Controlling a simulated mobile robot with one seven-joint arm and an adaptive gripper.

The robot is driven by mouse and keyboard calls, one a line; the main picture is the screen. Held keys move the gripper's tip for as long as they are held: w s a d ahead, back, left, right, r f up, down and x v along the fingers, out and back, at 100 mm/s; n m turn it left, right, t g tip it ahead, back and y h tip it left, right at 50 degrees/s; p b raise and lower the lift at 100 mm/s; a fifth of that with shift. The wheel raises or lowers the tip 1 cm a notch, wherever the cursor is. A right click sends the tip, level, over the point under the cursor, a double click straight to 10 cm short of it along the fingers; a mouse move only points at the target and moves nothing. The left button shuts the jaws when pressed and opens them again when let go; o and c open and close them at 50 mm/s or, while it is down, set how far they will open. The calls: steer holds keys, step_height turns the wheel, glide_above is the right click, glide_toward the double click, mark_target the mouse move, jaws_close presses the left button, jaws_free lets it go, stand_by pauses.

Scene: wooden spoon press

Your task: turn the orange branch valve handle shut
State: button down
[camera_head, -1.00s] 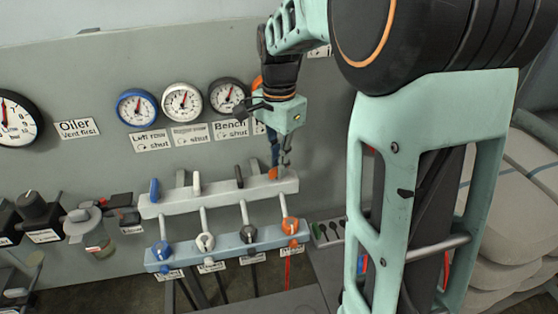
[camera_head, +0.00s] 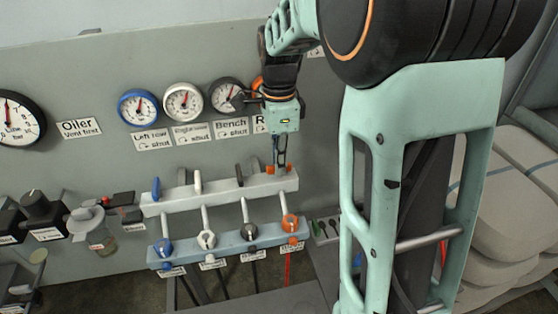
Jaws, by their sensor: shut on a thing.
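The orange branch valve handle (camera_head: 287,169) is at the right end of the upper pale manifold bar (camera_head: 222,196). My gripper (camera_head: 279,166) points down at it from above and is shut on it. Orange shows on both sides of the fingers, so the middle of the handle is hidden. The handle seems to lie roughly along the bar, but its exact angle is hard to tell. The blue handle (camera_head: 155,188), white handle (camera_head: 197,182) and black handle (camera_head: 239,174) stand in a row to its left.
A lower bar (camera_head: 182,257) carries blue, white, black and orange (camera_head: 291,223) round fittings with hoses. Behind my gripper is a grey panel with gauges (camera_head: 183,102) and labels; my wrist partly hides the rightmost ones. My arm fills the right side, before pale sacks (camera_head: 500,200).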

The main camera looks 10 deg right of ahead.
stand_by(0.3)
steer(key=c, duration=2)
jaws_free()
step_height(320, 180, up, 12)
steer(key=shift+r, duration=0.1)
